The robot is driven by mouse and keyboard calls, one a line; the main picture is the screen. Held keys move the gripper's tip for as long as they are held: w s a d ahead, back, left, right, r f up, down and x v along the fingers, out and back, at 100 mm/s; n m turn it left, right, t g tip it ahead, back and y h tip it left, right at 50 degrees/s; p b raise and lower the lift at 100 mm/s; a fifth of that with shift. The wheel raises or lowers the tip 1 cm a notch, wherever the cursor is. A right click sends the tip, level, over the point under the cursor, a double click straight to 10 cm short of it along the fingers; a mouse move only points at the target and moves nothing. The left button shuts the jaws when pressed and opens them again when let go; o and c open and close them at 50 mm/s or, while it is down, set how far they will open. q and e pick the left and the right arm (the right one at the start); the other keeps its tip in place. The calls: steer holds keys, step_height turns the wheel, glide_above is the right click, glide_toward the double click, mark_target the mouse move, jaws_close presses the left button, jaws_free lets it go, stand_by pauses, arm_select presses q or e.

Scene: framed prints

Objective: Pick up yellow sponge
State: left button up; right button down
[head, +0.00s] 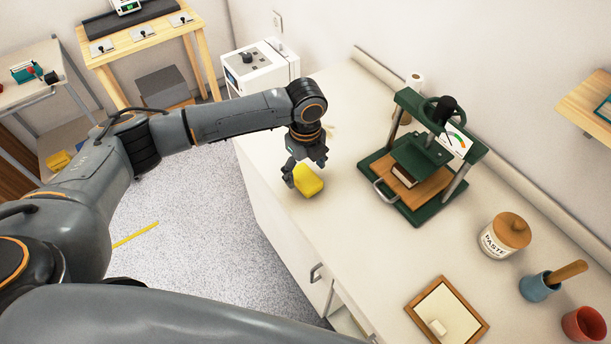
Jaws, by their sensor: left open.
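The yellow sponge (309,181) lies on the white counter near its left edge, in the middle of the head view. My left gripper (301,172) points down over the sponge with its fingers apart. One finger shows at the sponge's left side, and the gripper hides part of the sponge's far end. I cannot tell whether the fingers touch it. My right gripper is not in view.
On the counter (272,166), a green press (421,160) stands right of the sponge. A paste jar (504,235), a blue pot (540,286), a red pot (584,325) and a wood-framed tray (447,312) are nearer. The counter between sponge and press is clear.

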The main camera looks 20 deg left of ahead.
arm_select(q)
steer(key=shift+f, duration=0.6)
steer(key=c, duration=0.9)
steer(key=shift+c, duration=0.2)
steer(key=shift+r, duration=0.15)
steer(key=shift+r+b, duration=0.4)
steer(key=shift+r, duration=0.15)
steer(key=s+d+r+b, duration=0.2)
steer(key=s+d+r, duration=0.4)
steer(key=s+r, duration=0.5)
steer(key=shift+s+d+r+b, duration=0.3)
steer(key=shift+s+r+b, duration=0.05)
steer(key=shift+s, duration=0.35)
